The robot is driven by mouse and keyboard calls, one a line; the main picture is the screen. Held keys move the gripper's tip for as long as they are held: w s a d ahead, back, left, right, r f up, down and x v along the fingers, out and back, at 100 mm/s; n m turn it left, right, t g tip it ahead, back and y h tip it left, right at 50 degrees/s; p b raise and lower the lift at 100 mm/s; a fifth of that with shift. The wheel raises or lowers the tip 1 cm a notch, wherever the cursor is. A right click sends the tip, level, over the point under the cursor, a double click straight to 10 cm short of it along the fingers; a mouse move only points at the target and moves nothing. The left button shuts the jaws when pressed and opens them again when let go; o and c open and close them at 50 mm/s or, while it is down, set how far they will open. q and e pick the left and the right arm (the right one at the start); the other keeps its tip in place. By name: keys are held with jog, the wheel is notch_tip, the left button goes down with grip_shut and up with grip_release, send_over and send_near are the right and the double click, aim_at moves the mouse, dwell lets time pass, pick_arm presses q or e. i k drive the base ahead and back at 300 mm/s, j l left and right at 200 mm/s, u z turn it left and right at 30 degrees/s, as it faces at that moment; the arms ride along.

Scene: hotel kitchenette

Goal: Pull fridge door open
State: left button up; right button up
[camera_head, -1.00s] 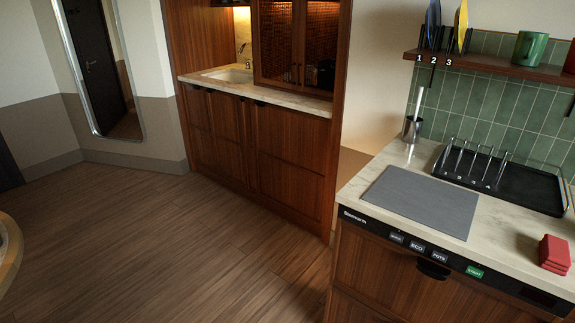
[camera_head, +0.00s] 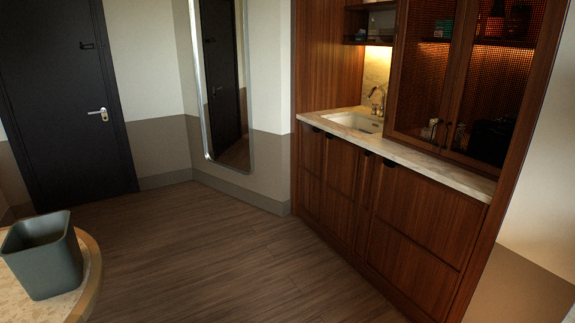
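A wooden kitchenette unit (camera_head: 395,210) stands at the right, with several shut wooden lower doors under a pale stone counter (camera_head: 420,160). I cannot tell which of these panels, if any, is the fridge door. Dark pulls (camera_head: 388,163) sit along the top edges of the lower doors. Neither of my grippers shows in the head view.
Open wooden floor (camera_head: 220,255) lies before the unit. A round table (camera_head: 88,285) with a dark bin (camera_head: 45,255) on it is at the lower left. A sink (camera_head: 355,122), a glass-fronted cabinet (camera_head: 425,85), a tall mirror (camera_head: 222,80) and a shut black door (camera_head: 62,100) stand behind.

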aim_at(424, 232)
jog(key=i+u, duration=0.3)
jog(key=i, duration=0.7)
